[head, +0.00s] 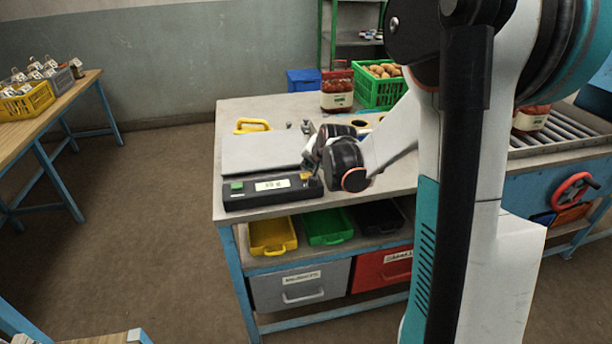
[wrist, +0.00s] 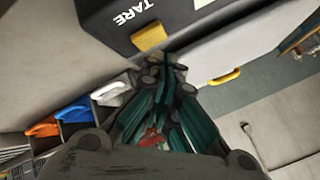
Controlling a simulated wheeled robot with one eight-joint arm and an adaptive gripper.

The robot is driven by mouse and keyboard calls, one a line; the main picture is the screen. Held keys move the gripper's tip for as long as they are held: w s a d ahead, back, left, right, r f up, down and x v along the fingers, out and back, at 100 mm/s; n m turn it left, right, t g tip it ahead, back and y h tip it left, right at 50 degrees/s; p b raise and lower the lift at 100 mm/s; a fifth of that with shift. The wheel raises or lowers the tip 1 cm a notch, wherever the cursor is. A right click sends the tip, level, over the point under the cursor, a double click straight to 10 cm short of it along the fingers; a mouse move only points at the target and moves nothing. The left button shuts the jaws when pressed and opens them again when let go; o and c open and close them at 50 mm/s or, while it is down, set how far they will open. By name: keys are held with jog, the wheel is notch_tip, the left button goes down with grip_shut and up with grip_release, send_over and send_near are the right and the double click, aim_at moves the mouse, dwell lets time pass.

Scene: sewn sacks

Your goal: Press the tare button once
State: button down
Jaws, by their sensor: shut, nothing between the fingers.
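The bench scale has a grey weighing plate (head: 260,154) and a black front panel (head: 255,200) with a lit display (head: 272,185) and a green button (head: 237,186). The yellow tare button (head: 305,177) sits at the panel's right end. In the wrist view the yellow button (wrist: 149,37) lies beside the printed word TARE. My gripper (head: 311,167) is shut and empty, its fingertips just above the yellow button. In the wrist view the fingertips of my gripper (wrist: 166,62) are close below the button. I cannot tell if they touch it.
A yellow-handled item (head: 252,126) lies behind the scale. Yellow, green and black trays (head: 272,238) sit on the shelf under the bench top.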

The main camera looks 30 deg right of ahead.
jog(key=shift+f, duration=0.1)
dwell(0.4)
jog(key=shift+f+b, duration=0.35)
jog(key=shift+f+b, duration=0.4)
jog(key=shift+f, duration=0.05)
dwell(0.7)
jog(key=shift+r, duration=0.1)
jog(key=shift+r+p, duration=0.65)
jog(key=shift+r, duration=0.2)
jog(key=shift+r+p, duration=1.85)
jog(key=shift+r, duration=0.7)
jog(key=shift+f, duration=0.1)
